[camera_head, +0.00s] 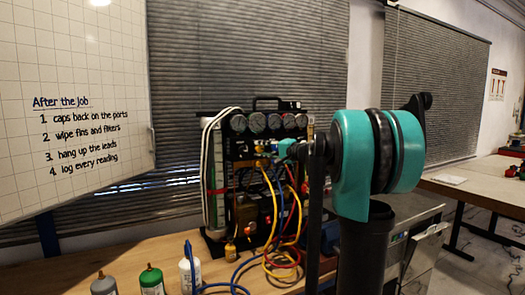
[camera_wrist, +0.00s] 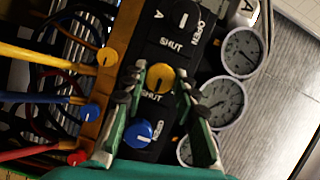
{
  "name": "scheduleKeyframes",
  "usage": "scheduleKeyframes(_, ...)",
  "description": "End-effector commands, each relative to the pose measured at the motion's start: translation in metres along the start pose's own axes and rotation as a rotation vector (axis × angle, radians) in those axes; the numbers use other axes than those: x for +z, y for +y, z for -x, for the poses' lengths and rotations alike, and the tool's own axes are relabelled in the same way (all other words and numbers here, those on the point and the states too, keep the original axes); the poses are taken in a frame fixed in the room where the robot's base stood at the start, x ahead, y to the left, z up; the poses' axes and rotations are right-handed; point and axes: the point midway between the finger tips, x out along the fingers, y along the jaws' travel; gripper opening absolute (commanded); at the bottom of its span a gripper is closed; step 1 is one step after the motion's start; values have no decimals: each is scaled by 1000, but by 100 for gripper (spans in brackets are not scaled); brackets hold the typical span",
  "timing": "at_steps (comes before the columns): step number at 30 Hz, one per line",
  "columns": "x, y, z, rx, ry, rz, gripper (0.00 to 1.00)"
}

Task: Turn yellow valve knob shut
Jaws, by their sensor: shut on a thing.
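The yellow valve knob (camera_wrist: 160,77) is on the black valve panel in the wrist view, with the word SHUT printed beside it. My gripper (camera_wrist: 158,82) has a finger on either side of it and is shut on it. The knob's pointer is too small to read. A blue knob (camera_wrist: 138,134) sits on the same panel, between the fingers nearer my palm. In the head view my teal gripper (camera_head: 281,149) reaches the front of the gauge rig (camera_head: 245,185); the yellow knob cannot be made out clearly there.
Round gauges (camera_wrist: 222,102) line the panel's right side in the wrist view. Yellow, blue and red hoses (camera_head: 270,205) hang in front of the rig. Several bottles (camera_head: 151,281) stand on the wooden bench (camera_head: 75,268). A whiteboard (camera_head: 75,90) is at left.

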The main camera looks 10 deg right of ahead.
Motion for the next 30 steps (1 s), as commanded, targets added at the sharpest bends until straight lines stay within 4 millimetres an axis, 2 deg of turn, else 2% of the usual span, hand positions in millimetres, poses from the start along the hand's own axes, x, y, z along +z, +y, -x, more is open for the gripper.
scheduleKeyframes(17, 0, 1, 0, -13, 1, -32, 0)
scheduleKeyframes(18, 0, 1, 0, -13, 1, -32, 30)
scheduleKeyframes(21, 0, 1, 0, -13, 1, -32, 42)
scheduleKeyframes(23, 0, 0, 0, -13, 1, -32, 50)
scheduleKeyframes(30, 0, 0, 0, -13, 0, -32, 50)
